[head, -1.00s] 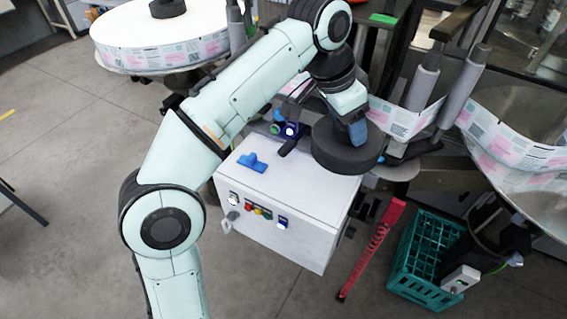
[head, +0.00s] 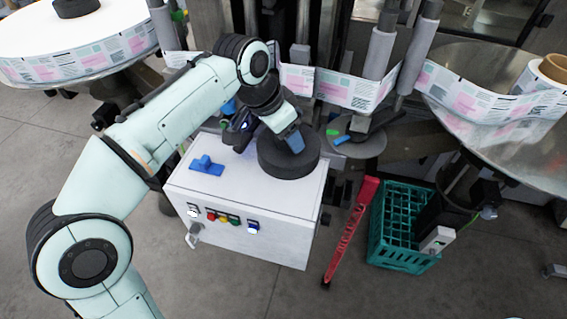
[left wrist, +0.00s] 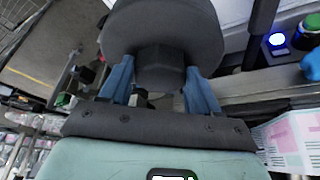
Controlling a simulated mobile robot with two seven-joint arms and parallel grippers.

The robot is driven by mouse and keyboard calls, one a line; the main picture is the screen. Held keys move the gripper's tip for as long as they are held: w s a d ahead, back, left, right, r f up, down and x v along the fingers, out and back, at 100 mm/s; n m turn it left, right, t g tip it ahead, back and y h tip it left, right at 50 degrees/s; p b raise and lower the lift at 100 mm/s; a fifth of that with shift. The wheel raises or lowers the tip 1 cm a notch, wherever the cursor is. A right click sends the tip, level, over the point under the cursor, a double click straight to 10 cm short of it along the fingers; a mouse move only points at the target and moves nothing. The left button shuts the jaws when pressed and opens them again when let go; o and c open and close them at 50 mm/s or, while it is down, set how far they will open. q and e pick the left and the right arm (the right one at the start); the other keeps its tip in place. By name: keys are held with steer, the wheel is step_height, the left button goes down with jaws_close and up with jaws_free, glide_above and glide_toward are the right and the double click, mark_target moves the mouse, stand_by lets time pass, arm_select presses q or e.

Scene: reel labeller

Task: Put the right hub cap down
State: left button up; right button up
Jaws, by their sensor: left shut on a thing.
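The right hub cap, a thick black disc (head: 277,165), is at the back right of the white cabinet's top (head: 235,183) in the head view. I cannot tell whether it rests on the top or hangs just above it. My left gripper (head: 295,143) is shut on its central knob. In the left wrist view the blue fingers of the left gripper (left wrist: 158,68) sit on both sides of the knob, and the disc (left wrist: 160,25) fills the area beyond. My right gripper is not in view.
A blue clamp-like piece (head: 206,165) lies on the cabinet, left of the disc. Buttons (head: 223,217) line its front. A red stand (head: 350,232) and a teal crate (head: 402,262) are on the floor to the right. A label web (head: 345,90) runs behind.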

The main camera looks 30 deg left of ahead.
mark_target(285, 156)
arm_select(q)
step_height(285, 156, down, 8)
steer(key=shift+r+b, duration=0.1)
steer(key=shift+b, duration=0.8)
steer(key=shift+f, duration=0.2)
steer(key=o, duration=1.2)
steer(key=shift+c, duration=0.2)
steer(key=shift+r, duration=0.1)
steer(key=shift+r, duration=0.35)
steer(key=p+v, duration=0.2)
steer(key=v, duration=0.9)
steer(key=shift+s+a+r, duration=0.1)
steer(key=shift+s+r, duration=0.1)
